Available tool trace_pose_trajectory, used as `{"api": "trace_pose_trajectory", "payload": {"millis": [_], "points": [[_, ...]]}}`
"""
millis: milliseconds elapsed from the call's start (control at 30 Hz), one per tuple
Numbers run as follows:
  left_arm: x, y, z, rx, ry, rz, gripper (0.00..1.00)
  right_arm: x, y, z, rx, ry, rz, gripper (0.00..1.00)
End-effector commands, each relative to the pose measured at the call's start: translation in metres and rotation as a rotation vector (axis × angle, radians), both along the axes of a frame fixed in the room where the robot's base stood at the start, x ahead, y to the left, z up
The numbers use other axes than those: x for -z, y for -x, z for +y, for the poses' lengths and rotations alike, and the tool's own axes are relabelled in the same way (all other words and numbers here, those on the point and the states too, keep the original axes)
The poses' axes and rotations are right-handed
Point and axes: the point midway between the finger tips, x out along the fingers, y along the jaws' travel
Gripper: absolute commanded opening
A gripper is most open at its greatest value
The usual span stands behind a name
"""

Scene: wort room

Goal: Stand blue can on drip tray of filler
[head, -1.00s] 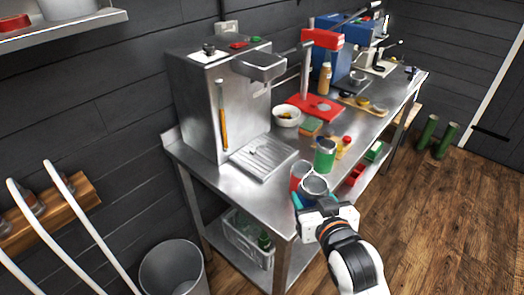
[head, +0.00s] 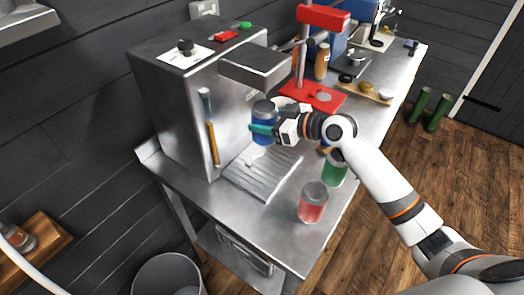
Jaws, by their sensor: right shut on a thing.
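The blue can (head: 264,125) is upright in my right gripper (head: 268,129), which is shut around its side. The can is in front of the filler (head: 185,95), a steel box machine, below its jutting head (head: 256,66). The ribbed drip tray (head: 264,175) lies on the bench at the filler's front. The can appears above the tray's far part; I cannot tell whether its base touches. My left gripper is out of view.
A red can (head: 312,203) and a green can (head: 335,168) stand on the steel bench (head: 282,235), right of the tray. A red press (head: 318,95) stands behind. My right arm hides part of the bench. A bin (head: 168,275) is on the floor below.

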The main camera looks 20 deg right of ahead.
Motion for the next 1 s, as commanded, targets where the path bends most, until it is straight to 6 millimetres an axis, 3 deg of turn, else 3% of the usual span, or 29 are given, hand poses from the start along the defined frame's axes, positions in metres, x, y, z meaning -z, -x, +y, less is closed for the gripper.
{"api": "trace_pose_trajectory", "payload": {"millis": [200,600,1000], "points": [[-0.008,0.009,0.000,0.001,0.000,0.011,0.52,0.041,0.001,0.001,0.000,-0.004,0.008,0.38],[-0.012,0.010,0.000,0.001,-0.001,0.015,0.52,0.087,0.001,0.001,0.000,-0.004,0.006,0.38],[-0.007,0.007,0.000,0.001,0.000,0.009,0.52,0.094,0.001,0.001,0.000,-0.002,0.003,0.38]]}}
